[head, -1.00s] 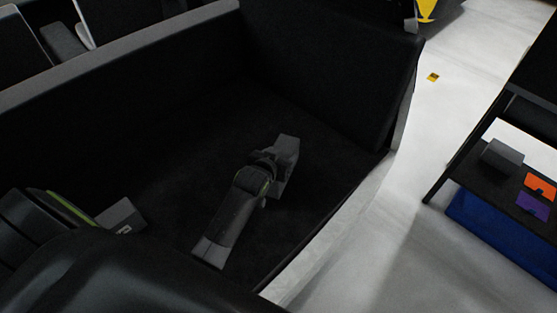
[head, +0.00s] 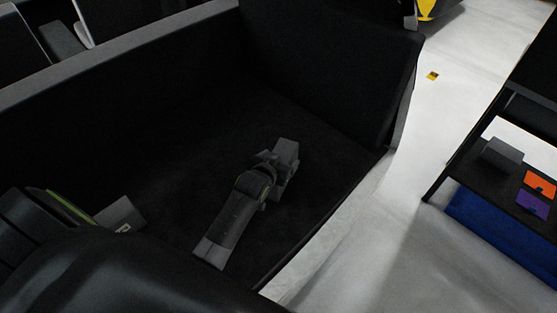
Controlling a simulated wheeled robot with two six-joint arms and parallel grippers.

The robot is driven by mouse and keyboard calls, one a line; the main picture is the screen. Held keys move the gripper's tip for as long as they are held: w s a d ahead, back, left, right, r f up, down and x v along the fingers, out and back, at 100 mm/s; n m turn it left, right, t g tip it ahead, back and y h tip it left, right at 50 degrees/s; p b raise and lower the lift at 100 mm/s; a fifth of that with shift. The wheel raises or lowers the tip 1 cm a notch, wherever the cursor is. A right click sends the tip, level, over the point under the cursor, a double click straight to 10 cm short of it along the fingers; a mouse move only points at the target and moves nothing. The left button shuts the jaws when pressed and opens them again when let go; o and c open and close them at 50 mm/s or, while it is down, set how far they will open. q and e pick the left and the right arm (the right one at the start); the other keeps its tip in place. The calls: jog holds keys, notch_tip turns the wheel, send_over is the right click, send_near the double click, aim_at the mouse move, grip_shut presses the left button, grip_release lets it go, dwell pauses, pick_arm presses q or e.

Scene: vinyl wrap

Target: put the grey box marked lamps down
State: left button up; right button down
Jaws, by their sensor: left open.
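A small dark-grey box (head: 287,151) is low over the floor of a dark, walled cargo bed (head: 330,190), right of its middle. No marking on the box can be read from here. My left gripper (head: 274,170) is at the box, its open fingers around the near part and partly covering it. Whether the fingers still touch the box, and whether its underside rests on the floor, I cannot tell in the dim light. My right gripper is not in view.
The bed has high dark walls and a pale outer edge on the right. A shelf unit (head: 462,168) at the right holds another grey box (head: 501,153), an orange card (head: 541,184) and a purple card (head: 532,203). The bed floor around the gripper looks clear.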

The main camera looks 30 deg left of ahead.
pick_arm(q)
jog(key=shift+r, duration=0.2)
jog(key=shift+s, duration=0.3)
jog(key=v, duration=1.1)
jog(key=shift+s+p, duration=0.2)
jog(key=shift+p, duration=0.15)
jog(key=shift+d, duration=0.1)
